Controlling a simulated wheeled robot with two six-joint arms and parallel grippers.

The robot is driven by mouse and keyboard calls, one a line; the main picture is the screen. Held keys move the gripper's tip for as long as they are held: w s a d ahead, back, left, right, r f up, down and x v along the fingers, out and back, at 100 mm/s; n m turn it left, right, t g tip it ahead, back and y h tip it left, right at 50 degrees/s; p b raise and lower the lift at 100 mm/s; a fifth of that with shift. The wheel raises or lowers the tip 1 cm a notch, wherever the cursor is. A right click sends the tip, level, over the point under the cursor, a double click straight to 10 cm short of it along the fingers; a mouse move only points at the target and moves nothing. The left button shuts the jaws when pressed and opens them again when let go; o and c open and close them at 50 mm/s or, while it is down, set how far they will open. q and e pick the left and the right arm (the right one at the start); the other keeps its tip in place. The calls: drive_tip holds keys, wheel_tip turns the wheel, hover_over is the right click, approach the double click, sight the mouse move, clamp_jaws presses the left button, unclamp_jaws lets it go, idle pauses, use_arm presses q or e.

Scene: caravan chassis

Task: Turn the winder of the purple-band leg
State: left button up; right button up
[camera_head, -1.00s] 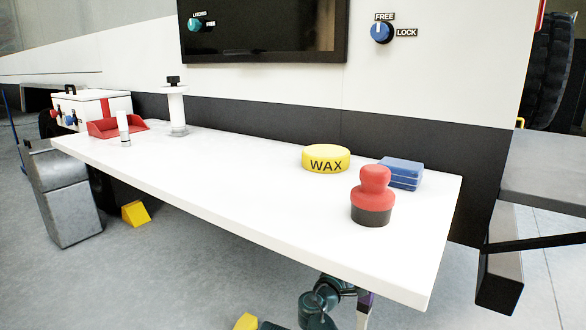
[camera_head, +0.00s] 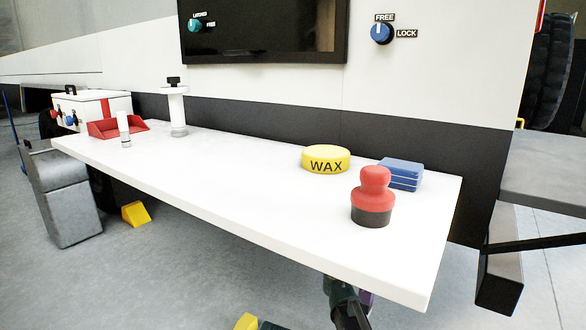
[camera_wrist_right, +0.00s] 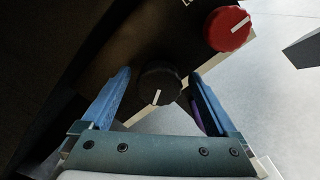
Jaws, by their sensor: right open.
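The right wrist view shows a round black knob (camera_wrist_right: 158,84) with a white pointer line, likely the winder. My right gripper (camera_wrist_right: 158,76) is open, with its blue fingers on either side of the knob. I cannot tell whether they touch it. A purple piece (camera_wrist_right: 195,114) shows beside the right-hand finger, partly hidden. In the head view a purple patch (camera_head: 366,299) shows below the table's front edge, beside a dark green link of my arm. The tabletop hides the gripper there. My left gripper is not in view.
A red knob (camera_wrist_right: 228,29) sits close by, up and right of the black knob. In the head view the white table (camera_head: 220,180) overhangs my arm. It carries a yellow WAX tin (camera_head: 326,160), blue blocks (camera_head: 401,173) and a red-topped applicator (camera_head: 373,196).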

drive_tip(key=n, duration=0.8)
drive_tip(key=shift+w+a+r+n, duration=0.1)
drive_tip(key=shift+n, duration=0.3)
